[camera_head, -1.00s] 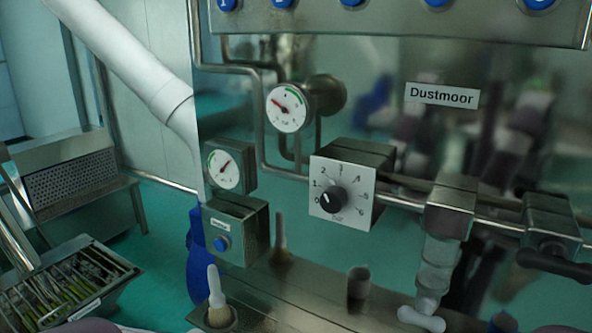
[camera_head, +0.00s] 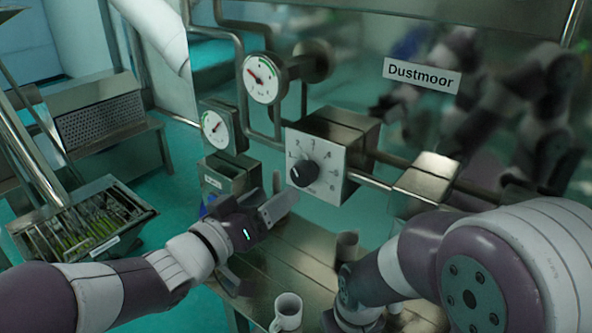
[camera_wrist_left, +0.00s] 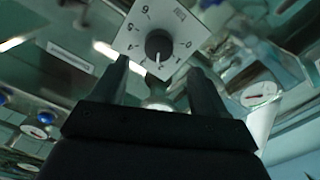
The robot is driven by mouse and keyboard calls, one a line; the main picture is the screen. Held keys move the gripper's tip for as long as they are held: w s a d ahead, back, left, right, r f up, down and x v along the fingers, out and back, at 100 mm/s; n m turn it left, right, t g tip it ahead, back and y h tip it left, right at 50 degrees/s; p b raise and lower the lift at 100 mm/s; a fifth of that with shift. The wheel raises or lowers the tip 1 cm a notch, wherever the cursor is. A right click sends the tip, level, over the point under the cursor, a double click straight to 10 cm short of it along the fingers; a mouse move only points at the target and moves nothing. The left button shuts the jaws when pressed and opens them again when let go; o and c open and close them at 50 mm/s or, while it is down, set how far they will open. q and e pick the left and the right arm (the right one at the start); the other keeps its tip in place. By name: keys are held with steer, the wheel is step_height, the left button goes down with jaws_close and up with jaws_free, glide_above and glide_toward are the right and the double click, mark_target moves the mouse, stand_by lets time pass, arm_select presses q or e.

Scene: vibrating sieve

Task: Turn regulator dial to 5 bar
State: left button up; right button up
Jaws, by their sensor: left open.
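The regulator dial is a black round knob (camera_head: 304,173) on a white square plate (camera_head: 327,179) with numbers, on the front of a metal box.
A round gauge with a red needle (camera_head: 262,79) and a second gauge (camera_head: 215,128) are left of the dial box. A pipe (camera_head: 370,181) runs right from the box. A white mug (camera_head: 287,312) stands below.

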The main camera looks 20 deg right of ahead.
mark_target(299, 179)
arm_select(q)
steer(key=p+x, duration=0.2)
steer(key=x, duration=0.6)
steer(key=shift+d+p, duration=0.25)
steer(key=shift+p, duration=0.05)
steer(key=shift+w+d, duration=0.15)
steer(key=shift+w, duration=0.1)
steer(key=shift+d, duration=0.15)
steer(key=shift+f, duration=0.1)
steer(key=c, duration=1)
